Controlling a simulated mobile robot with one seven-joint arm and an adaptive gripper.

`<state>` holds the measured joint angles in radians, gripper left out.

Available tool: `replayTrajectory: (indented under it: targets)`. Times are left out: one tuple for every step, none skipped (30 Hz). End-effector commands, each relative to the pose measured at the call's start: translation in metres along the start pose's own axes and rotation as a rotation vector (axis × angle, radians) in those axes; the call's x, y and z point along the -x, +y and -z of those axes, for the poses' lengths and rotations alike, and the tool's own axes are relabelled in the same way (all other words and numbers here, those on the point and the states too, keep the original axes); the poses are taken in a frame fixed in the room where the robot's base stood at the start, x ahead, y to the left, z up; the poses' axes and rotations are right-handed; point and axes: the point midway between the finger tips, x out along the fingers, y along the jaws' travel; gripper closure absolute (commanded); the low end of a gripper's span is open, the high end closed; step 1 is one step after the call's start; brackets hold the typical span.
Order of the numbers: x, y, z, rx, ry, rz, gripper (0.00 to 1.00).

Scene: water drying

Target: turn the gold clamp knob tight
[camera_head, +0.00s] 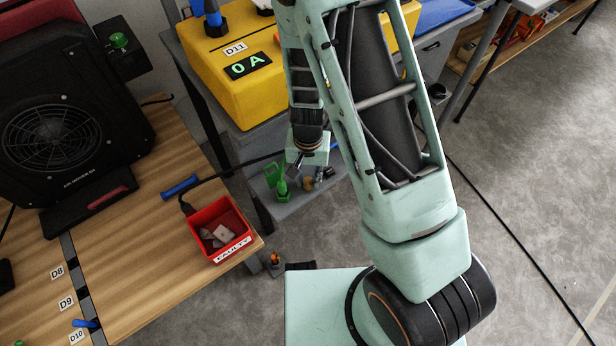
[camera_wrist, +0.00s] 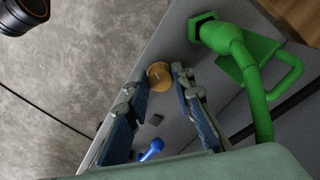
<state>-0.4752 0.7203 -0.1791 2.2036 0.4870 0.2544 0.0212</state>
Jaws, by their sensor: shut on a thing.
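The gold clamp knob (camera_wrist: 160,76) is a round disc between the two fingertips of my gripper (camera_wrist: 164,78) in the wrist view. The fingers are shut on it from both sides. In the head view the gold knob (camera_head: 308,184) shows small below my gripper (camera_head: 309,171), on a grey shelf (camera_head: 328,192). A green clamp-like part (camera_wrist: 248,75) with a curved handle stands right of the knob in the wrist view; it also shows in the head view (camera_head: 281,187). The knob's marking is too small to read.
A yellow box (camera_head: 220,60) marked D11 stands behind. A red FAULTY bin (camera_head: 205,217) and a black fan unit (camera_head: 70,130) are on the wooden bench. Open floor lies at the right.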

Motion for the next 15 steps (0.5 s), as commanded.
replayTrajectory:
  targets:
    - [0.0002,-0.0003,0.0005,0.0,0.001,0.0,1.0]
    - [0.0002,-0.0003,0.0005,0.0,0.001,0.001,1.0]
    - [0.0002,-0.0003,0.0005,0.0,0.001,0.0,1.0]
    - [0.0002,-0.0003,0.0005,0.001,0.001,0.0,1.0]
    - [0.0002,-0.0002,0.0005,0.001,0.001,0.0,1.0]
    - [0.0002,-0.0003,0.0005,0.001,0.001,0.0,1.0]
    - [0.0002,-0.0003,0.0005,0.001,0.001,0.0,0.77]
    - [0.0002,-0.0003,0.0006,0.001,0.002,0.0,0.73]
    - [0.0002,-0.0002,0.0005,0.001,0.001,0.0,0.69]
    - [0.0002,-0.0003,0.0005,0.001,0.001,0.0,0.66]
    - [0.0002,-0.0002,0.0005,0.001,0.001,0.0,0.62]
    - [0.0002,-0.0002,0.0004,0.001,0.001,0.0,0.6]
    - [0.0002,-0.0002,0.0004,0.001,0.001,0.0,0.6]
    - [0.0002,-0.0002,0.0003,0.001,0.001,0.0,0.6]
    - [0.0002,-0.0002,0.0003,0.001,0.001,0.0,0.6]
